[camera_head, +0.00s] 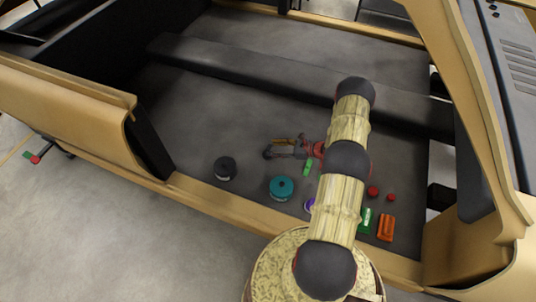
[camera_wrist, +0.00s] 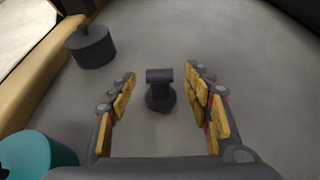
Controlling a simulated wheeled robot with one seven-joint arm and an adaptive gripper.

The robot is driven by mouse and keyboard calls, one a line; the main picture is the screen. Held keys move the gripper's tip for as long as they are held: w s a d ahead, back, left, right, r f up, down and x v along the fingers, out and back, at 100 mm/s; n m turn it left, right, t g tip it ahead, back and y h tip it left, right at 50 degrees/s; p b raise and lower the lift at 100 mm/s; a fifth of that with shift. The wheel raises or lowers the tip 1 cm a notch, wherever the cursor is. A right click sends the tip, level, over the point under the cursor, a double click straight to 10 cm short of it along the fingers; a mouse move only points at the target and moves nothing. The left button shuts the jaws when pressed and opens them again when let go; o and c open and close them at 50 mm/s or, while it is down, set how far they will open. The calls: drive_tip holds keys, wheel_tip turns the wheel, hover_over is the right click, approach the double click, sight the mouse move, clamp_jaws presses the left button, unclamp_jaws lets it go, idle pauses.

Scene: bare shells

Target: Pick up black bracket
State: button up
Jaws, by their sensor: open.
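The black bracket (camera_wrist: 159,90) is a small dark piece with a flat block-like top and a rounded lower part. It lies on the grey floor in the wrist view, between the two fingers of my gripper (camera_wrist: 160,77) and apart from both. My gripper is open and empty, with its yellow-padded fingers on either side of the bracket. In the head view my gripper (camera_head: 277,148) is low over the floor, pointing left. A small dark shape at its tip (camera_head: 267,153) appears to be the bracket, partly hidden by the fingers.
A black knobbed cylinder (camera_head: 225,169) stands left of my gripper, and a teal one (camera_head: 281,188) stands nearer the sill (camera_head: 205,195). Green (camera_head: 308,168), purple, red (camera_head: 373,191) and orange (camera_head: 386,228) pieces lie around my arm. A dark raised beam (camera_head: 230,65) crosses behind.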

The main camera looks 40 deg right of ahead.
drive_tip(key=shift+x, duration=1.2)
drive_tip(key=shift+c, duration=0.3)
clamp_jaws()
